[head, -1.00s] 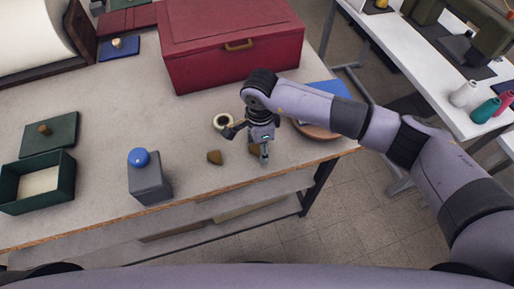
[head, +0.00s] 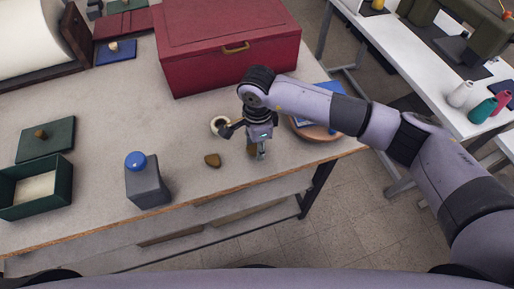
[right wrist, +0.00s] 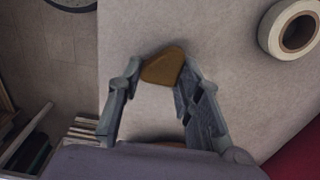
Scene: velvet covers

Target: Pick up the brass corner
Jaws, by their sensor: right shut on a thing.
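A brownish-gold brass corner (right wrist: 163,67), a small rounded wedge, sits between the fingertips of my right gripper (right wrist: 160,72) in the right wrist view. My right gripper (head: 261,155) is shut on it near the front edge of the table, and the fingers partly hide the brass corner (head: 251,150) in the head view. I cannot tell how far it is off the tabletop. My left gripper is not in view.
A red box (head: 228,60) stands farther back. A round brown tray (head: 316,135) with something blue is to the right.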

